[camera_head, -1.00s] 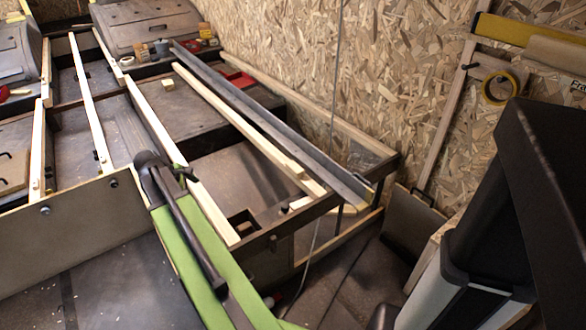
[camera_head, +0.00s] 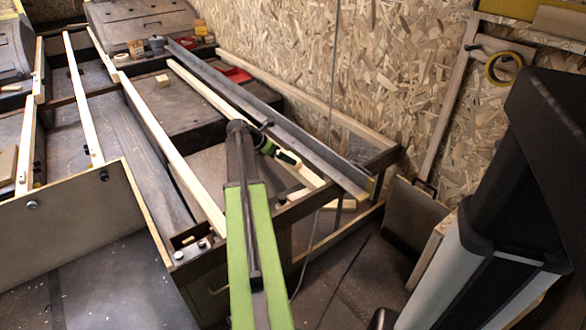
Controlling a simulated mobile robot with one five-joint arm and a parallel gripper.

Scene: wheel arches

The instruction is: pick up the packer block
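A small pale wooden block (camera_head: 162,81) lies on the dark flat panel at the upper middle, well away from my gripper; it may be the packer block, but I cannot be sure. My gripper (camera_head: 294,162) is small in view, beyond the dark elbow of my green arm, low over the pale batten beside the long grey rail. Its fingers are too small and partly hidden, so I cannot tell whether they are open, shut or touching anything. A second pale piece (camera_head: 308,175) shows just past the gripper, on or beside the batten's near end.
A long grey rail (camera_head: 270,118) and pale battens (camera_head: 172,150) run across the dark frame. A red tray (camera_head: 236,75) lies near the chipboard wall (camera_head: 290,45). A grey board (camera_head: 75,215) stands upright at the left. A cable hangs close to the rail.

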